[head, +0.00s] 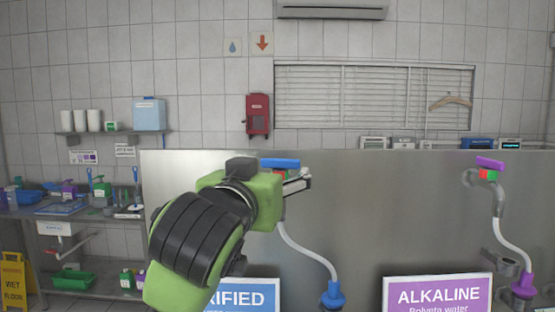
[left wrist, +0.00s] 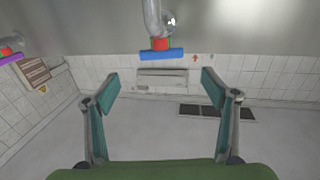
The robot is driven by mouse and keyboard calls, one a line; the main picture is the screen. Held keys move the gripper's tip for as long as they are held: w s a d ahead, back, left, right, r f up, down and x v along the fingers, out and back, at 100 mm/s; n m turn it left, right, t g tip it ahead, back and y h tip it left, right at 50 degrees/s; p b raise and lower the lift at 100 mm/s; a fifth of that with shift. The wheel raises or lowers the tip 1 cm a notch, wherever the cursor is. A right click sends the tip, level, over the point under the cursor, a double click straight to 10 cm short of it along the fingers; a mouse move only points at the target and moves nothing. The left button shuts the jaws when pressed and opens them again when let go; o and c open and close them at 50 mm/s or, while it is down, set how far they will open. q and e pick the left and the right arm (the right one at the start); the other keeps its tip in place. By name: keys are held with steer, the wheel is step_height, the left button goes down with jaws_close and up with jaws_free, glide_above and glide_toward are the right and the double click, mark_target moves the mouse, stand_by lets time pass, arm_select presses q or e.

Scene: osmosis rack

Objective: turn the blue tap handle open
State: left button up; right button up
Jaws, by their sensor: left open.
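In the left wrist view, which looks upside down, the blue tap handle (left wrist: 162,54) sits at the top centre. It is ahead of the spread fingers of my left gripper (left wrist: 160,88), which is open and empty. I see no contact with the handle. The right gripper is not in view.
A purple tap handle (head: 490,162) stands to the right above the alkaline sign (head: 437,294). A pale hose (head: 305,250) runs from the blue tap to a blue fitting (head: 332,295). The steel panel (head: 390,215) stands behind. A cluttered bench (head: 75,213) is at left.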

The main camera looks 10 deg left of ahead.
mark_target(279, 163)
arm_select(q)
steer(key=w+p, duration=0.2)
steer(key=w, duration=0.3)
steer(key=w+p, duration=0.2)
steer(key=w, duration=0.3)
steer(key=shift+a+r, duration=0.15)
steer(key=shift+w+p, duration=0.35)
steer(key=shift+w, duration=0.35)
steer(key=shift+c, duration=1.1)
steer(key=c, duration=0.9)
